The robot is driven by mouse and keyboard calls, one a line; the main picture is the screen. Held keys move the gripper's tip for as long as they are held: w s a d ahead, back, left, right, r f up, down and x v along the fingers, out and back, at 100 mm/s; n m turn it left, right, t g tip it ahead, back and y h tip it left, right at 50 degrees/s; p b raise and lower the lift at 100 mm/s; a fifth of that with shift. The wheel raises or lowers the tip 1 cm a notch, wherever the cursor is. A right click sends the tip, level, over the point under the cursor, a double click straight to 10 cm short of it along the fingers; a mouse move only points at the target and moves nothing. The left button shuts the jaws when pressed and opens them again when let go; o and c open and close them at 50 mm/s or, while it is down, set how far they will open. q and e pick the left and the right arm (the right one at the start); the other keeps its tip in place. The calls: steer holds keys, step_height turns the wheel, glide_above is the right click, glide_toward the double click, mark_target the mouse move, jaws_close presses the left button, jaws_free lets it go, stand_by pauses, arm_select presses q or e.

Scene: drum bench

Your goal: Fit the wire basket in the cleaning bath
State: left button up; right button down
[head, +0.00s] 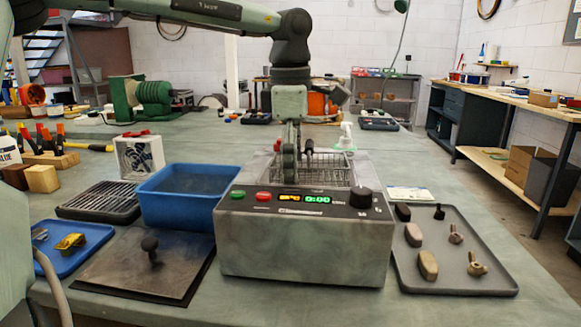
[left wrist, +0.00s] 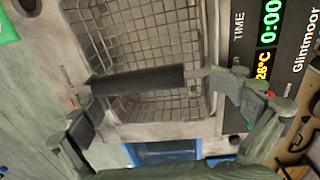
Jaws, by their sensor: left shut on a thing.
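The cleaning bath (head: 300,247) is a grey metal box with buttons, a green 0:00 display and a black knob on its front. The wire basket (head: 322,172) is at the bath's top opening, its mesh rim showing above the front panel. In the left wrist view the basket (left wrist: 150,106) lies within the bath's opening (left wrist: 214,40), with its dark handle (left wrist: 138,80) across it. How deep it sits I cannot tell. My left gripper (head: 290,172) is above the basket, shut on it at the handle; its fingers also show in the wrist view (left wrist: 165,105). My right gripper is not in view.
Left of the bath are a blue tub (head: 165,210), a dark plate with a knob (head: 120,265), a black rack (head: 98,208) and a blue tray (head: 55,262). A grey tray (head: 440,281) with several small parts lies right. A pump bottle (head: 346,138) stands behind.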

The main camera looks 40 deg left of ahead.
arm_select(q)
steer(key=shift+g, duration=0.3)
steer(key=f, duration=0.2)
steer(key=s+f, duration=0.1)
steer(key=f, duration=0.1)
steer(key=shift+s+f+b, duration=0.1)
steer(key=shift+f+b, duration=0.25)
steer(key=shift+f, duration=0.15)
steer(key=shift+c, duration=0.4)
steer(key=o, duration=1.4)
steer(key=shift+w, duration=0.2)
steer(key=r, duration=0.4)
steer(key=w+r, duration=0.1)
steer(key=r, duration=0.1)
steer(key=shift+w+r, duration=0.1)
steer(key=shift+r, duration=0.2)
step_height(320, 180, up, 9)
steer(key=s, duration=0.1)
steer(key=shift+s+d+p, duration=0.15)
steer(key=shift+d+p, duration=0.05)
steer(key=shift+p, duration=0.1)
